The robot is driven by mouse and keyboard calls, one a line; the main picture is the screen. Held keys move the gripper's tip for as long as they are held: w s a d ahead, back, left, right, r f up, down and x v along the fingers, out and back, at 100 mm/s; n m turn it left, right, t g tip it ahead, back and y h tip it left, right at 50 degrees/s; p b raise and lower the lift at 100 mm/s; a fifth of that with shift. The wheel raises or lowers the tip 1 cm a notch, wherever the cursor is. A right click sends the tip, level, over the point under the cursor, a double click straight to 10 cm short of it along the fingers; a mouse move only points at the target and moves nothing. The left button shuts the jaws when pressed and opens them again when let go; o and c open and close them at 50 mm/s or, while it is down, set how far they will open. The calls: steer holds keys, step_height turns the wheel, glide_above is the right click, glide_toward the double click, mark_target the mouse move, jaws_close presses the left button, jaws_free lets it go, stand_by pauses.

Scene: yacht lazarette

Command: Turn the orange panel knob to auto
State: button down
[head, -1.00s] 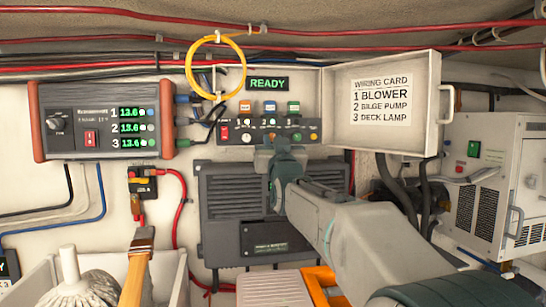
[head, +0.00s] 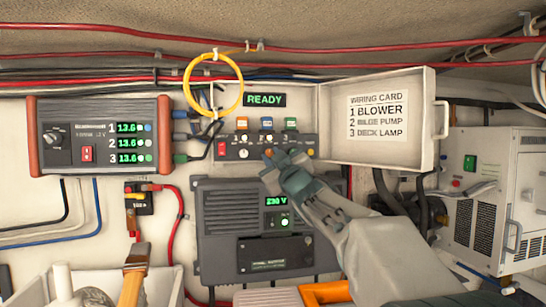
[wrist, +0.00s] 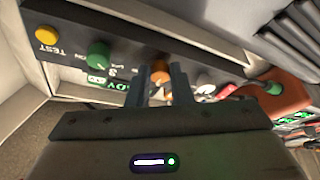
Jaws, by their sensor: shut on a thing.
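The small dark switch panel (head: 230,153) sits inside an open white box on the wall. In the wrist view the orange knob (wrist: 160,69) shows between the two fingertips of my gripper (wrist: 160,78). My gripper is shut on this knob and stays at the panel front. In the head view my gripper (head: 272,160) reaches the panel from the lower right and covers the knob. The knob's pointer and the auto mark cannot be read. The lit READY display (head: 265,100) is above the panel.
A green knob (wrist: 98,52) and yellow TEST button (wrist: 46,35) are on one side of the orange knob, a white knob (wrist: 205,82) on the other. The open lid (head: 378,150) with the wiring card is at right. A yellow cable loop (head: 187,85) hangs at upper left.

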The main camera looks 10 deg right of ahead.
steer(key=shift+r, duration=0.1)
steer(key=c, duration=1.3)
jaws_free()
steer(key=shift+s+d+f+b, duration=0.1)
steer(key=shift+s+f+b, duration=0.25)
steer(key=shift+s, duration=0.2)
steer(key=b+v, duration=0.3)
steer(key=v, duration=0.9)
steer(key=shift+s, duration=0.3)
